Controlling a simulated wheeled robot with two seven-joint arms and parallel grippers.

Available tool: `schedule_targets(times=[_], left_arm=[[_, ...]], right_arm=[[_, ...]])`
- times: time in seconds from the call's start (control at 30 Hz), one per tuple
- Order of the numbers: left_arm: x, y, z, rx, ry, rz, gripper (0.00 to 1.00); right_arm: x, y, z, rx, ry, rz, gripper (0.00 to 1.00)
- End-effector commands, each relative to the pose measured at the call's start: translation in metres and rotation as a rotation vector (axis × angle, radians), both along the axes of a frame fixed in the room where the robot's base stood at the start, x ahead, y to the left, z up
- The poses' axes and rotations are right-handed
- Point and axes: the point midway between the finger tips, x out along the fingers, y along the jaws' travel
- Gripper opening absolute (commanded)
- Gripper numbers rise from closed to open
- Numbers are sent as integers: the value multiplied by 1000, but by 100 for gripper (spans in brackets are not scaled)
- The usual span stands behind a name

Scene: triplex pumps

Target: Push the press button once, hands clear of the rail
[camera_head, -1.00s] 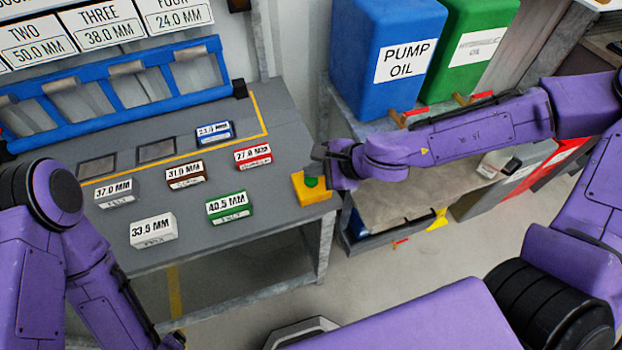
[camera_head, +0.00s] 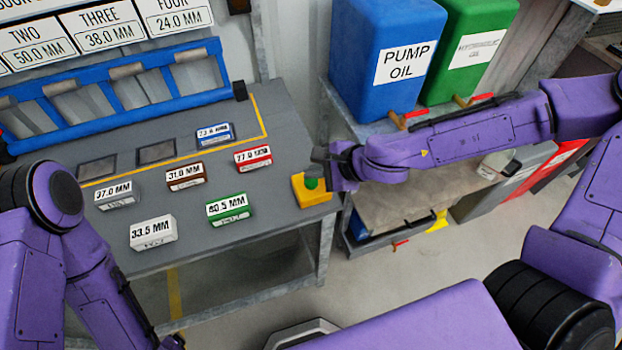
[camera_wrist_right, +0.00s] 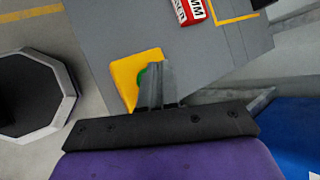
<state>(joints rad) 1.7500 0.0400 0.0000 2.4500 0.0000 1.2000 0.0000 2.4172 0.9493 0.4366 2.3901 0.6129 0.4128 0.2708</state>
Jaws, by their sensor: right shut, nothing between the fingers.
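The press button is a green round cap (camera_head: 312,183) on a yellow box (camera_head: 313,196) at the right end of the grey bench. My right gripper (camera_head: 316,167) is shut and empty, with its fingertips over the green cap. In the right wrist view the fingers (camera_wrist_right: 155,84) cover part of the green cap (camera_wrist_right: 143,78); the yellow box (camera_wrist_right: 130,70) shows beside them. Whether the fingertips touch the cap I cannot tell. The rail is a blue slotted frame (camera_head: 150,100) at the back of the bench, with no gripper near it. My left gripper is out of view.
Several labelled blocks lie on the bench, the nearest to the button being a red one (camera_head: 253,156) and a green one (camera_head: 228,208). A blue pump oil tank (camera_head: 385,85) and a green tank (camera_head: 465,85) stand on the shelf at the right.

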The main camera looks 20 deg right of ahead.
Motion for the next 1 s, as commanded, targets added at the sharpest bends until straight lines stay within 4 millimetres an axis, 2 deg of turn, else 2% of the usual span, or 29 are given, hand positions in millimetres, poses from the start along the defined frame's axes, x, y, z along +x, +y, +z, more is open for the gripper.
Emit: schedule_targets(times=[0.63, 1.0], left_arm=[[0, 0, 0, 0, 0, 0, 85], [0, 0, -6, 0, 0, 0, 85]], right_arm=[[0, 0, 0, 0, 0, 0, 0], [0, 0, -9, 0, 0, 0, 0]])
